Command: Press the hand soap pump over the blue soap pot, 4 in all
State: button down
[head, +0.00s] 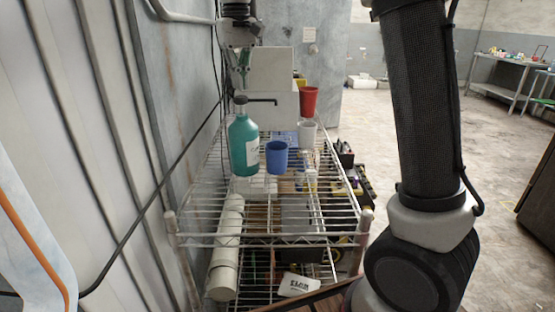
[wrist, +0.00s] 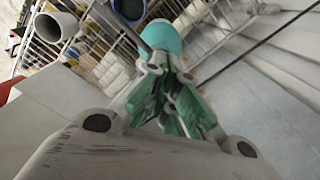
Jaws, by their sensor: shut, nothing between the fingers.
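The hand soap bottle (head: 244,148) is teal with a white label and stands upright on the wire shelf. Its dark pump head (head: 240,100) has a spout pointing right, over the blue soap pot (head: 277,157) side. The pot stands just right of the bottle. My gripper (head: 243,72) is right above the pump head, shut and empty, its green fingers pointing down. I cannot tell whether they touch the pump. In the wrist view the shut fingers (wrist: 180,112) lie before the teal bottle (wrist: 183,42), and the blue pot (wrist: 130,8) is cut off at the top edge.
A white cup (head: 307,133) and a red cup (head: 308,101) stand behind the pot on the right. White boxes (head: 272,104) stand behind the bottle. The wall (head: 170,90) is close on the left.

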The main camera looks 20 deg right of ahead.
notch_tip(320, 180, up, 6)
jog(key=shift+f, duration=0.1)
dwell(0.4)
jog(key=s+d+f+m+t, duration=0.1)
jog(key=s+d+f+t, duration=0.15)
jog(key=s+d, duration=1.3)
jog(key=s+d+f+t, duration=0.1)
jog(key=s+d+f, duration=0.2)
jog(key=s+f, duration=0.3)
jog(key=s+d+f+m+t, duration=0.1)
jog(key=s+d+f, duration=0.2)
jog(key=s+f, duration=0.3)
jog(key=shift+s+d, duration=0.25)
jog(key=shift+s, duration=0.35)
